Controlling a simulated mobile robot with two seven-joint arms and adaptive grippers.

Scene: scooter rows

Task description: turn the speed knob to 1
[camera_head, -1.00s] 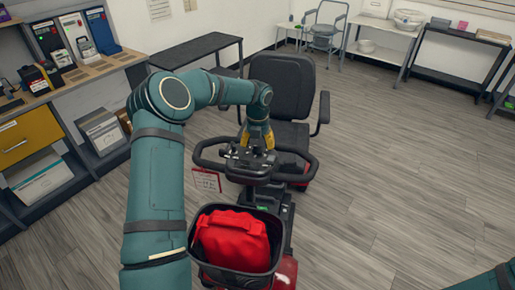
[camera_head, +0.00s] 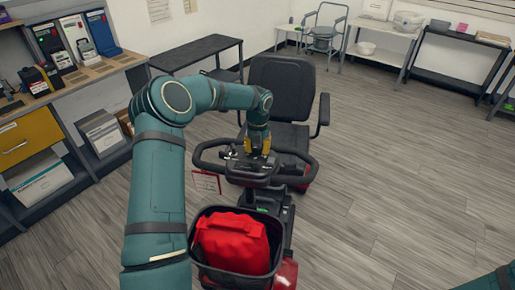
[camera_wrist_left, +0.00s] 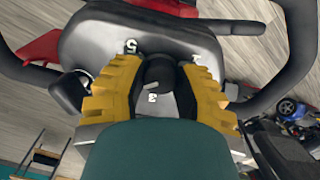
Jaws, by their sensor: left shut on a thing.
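The scooter's control console (camera_head: 243,172) stands between the black loop handlebars (camera_head: 207,165). My left gripper (camera_head: 257,148) points down at it, its yellow fingers over the panel. In the left wrist view, the left gripper (camera_wrist_left: 158,88) has its two fingers on either side of a dark round speed knob (camera_wrist_left: 158,72) and is shut on it. A white 5 shows on the panel beyond the left finger, and another white mark, perhaps a 3, lies between the fingers. My right gripper is out of view.
A black basket (camera_head: 207,262) with a red bag (camera_head: 233,243) hangs on the scooter's front. The black seat (camera_head: 283,85) is behind the handlebars. Shelves (camera_head: 100,70) stand at left. The floor (camera_head: 400,180) at right is clear.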

